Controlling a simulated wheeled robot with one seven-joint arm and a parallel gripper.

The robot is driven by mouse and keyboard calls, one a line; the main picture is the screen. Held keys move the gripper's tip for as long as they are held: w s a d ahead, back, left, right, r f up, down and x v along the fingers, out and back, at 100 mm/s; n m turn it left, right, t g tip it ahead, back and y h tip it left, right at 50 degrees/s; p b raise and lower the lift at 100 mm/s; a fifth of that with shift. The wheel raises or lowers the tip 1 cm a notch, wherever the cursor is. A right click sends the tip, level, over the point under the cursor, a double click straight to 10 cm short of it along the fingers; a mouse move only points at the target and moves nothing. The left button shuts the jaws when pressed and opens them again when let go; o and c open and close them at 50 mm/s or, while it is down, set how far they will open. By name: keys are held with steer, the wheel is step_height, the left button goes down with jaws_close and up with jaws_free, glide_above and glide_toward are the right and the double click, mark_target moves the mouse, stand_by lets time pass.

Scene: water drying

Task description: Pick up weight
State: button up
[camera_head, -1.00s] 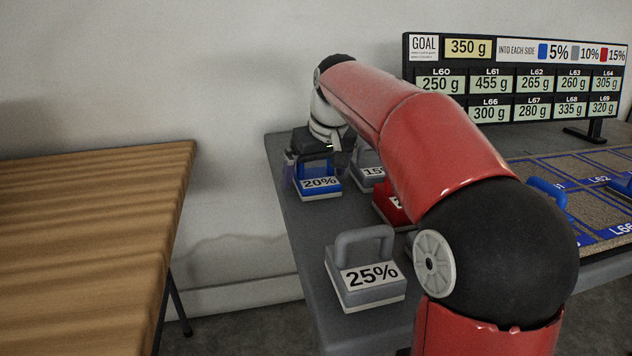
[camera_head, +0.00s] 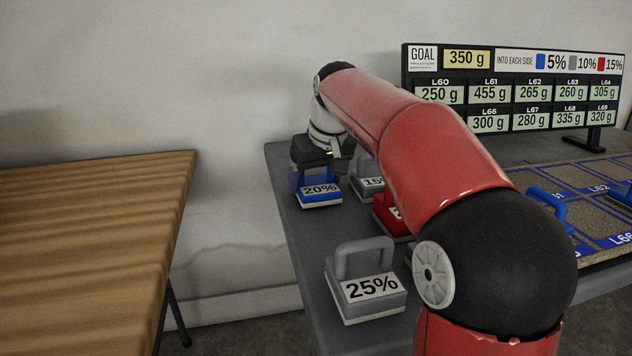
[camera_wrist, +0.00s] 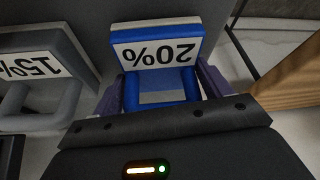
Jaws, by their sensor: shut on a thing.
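A blue weight labelled 20% (camera_head: 320,196) is at the far left end of the grey table in the head view. It also shows in the wrist view (camera_wrist: 158,48), with its handle between my fingers. My gripper (camera_head: 313,176) is over it, and in the wrist view my gripper (camera_wrist: 160,90) is shut on the blue handle. Whether the weight's base still touches the table is hard to tell. A grey 15% weight (camera_head: 371,186) stands just right of it, partly hidden by my arm. A red weight (camera_head: 388,216) is mostly hidden behind my arm. A grey 25% weight (camera_head: 366,290) stands nearer the front.
The grey table (camera_head: 300,225) has free surface along its left edge. A wooden table (camera_head: 90,230) stands to the left across a gap. A mat with blue-marked cells (camera_head: 595,190) lies at the right. A goal board (camera_head: 515,85) stands at the back.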

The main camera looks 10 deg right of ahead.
step_height(320, 180, up, 19)
steer(key=p, duration=0.6)
steer(key=shift+r+p, duration=0.2)
steer(key=shift+p, duration=0.2)
